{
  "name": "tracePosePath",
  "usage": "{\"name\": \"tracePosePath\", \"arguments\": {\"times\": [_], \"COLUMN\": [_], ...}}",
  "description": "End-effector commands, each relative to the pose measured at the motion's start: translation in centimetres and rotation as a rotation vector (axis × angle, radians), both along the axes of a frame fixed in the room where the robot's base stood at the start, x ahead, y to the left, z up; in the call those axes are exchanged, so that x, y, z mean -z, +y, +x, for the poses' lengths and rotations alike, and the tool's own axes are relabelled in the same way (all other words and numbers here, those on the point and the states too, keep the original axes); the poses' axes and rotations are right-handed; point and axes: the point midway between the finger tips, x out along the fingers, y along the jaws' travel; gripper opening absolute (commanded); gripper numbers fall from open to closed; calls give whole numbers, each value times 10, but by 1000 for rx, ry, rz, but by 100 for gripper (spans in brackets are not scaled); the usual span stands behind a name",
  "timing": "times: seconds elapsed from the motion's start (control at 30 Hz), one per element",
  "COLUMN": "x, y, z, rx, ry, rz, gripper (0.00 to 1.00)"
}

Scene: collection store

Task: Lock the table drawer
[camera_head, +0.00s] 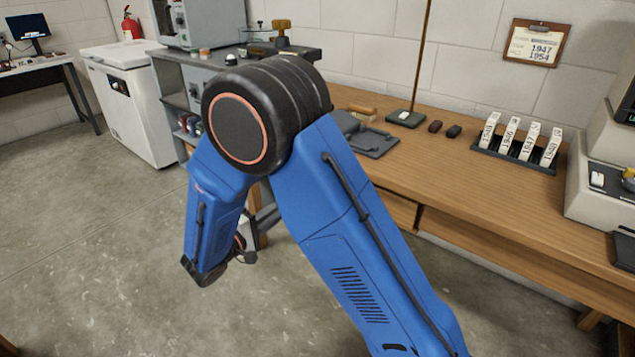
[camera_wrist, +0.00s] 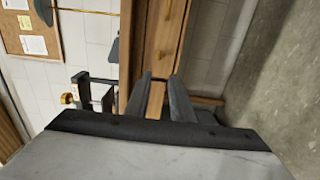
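The wooden table (camera_head: 480,185) stands along the wall. Part of its front, seemingly a drawer (camera_head: 400,208), shows below the top beside my arm; the rest is hidden. In the wrist view the table appears turned on its side, with a wooden front (camera_wrist: 176,35) ahead of my gripper. A small brass-coloured fitting (camera_wrist: 163,54) is on that front; whether it is a lock, key or knob is too small to tell. My gripper (camera_wrist: 160,76) points at this front with its two dark fingers apart and nothing visible between them.
On the table are a number rack (camera_head: 515,150), a green-based stand (camera_head: 405,118), two small dark objects and a grey device (camera_head: 375,143). A machine (camera_head: 605,180) stands at the right end. A grey bench (camera_head: 180,75) and white chest (camera_head: 130,105) are left. The floor is open.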

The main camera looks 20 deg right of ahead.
Motion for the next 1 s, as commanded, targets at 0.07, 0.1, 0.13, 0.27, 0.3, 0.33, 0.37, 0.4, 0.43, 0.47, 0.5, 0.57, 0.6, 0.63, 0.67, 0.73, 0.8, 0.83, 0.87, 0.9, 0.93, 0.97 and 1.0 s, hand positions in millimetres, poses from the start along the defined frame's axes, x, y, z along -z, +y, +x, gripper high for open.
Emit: {"name": "tracePosePath", "arguments": {"times": [0.07,0.1,0.13,0.27,0.3,0.33,0.37,0.4,0.43,0.47,0.5,0.57,0.6,0.63,0.67,0.73,0.8,0.83,0.87,0.9,0.93,0.97,1.0], "x": [0,0,0,0,0,0,0,0,0,0,0,0,0,0,0,0,0,0,0,0,0,0,0], "y": [-4,-8,-11,-28,-33,-37,-42,-47,-51,-55,-61,-69,-75,-78,-83,-92,-102,-106,-110,-115,-118,-121,-125], "z": [3,5,7,18,23,26,29,32,36,39,43,49,52,55,59,65,72,75,78,82,84,86,89], "rx": [1,2,3,5,4,4,5,5,4,5,5,5,6,5,5,5,5,5,5,5,4,4,4], "ry": [-1,0,0,1,0,0,1,1,1,1,1,1,1,1,1,1,1,1,1,1,1,1,1], "rz": [-1,0,0,1,0,0,1,1,1,1,1,1,1,1,1,2,1,1,1,1,2,2,2], "gripper": [22,22,22,22,22,22,22,22,22,22,22,22,22,22,22,22,22,22,22,22,22,22,22]}}
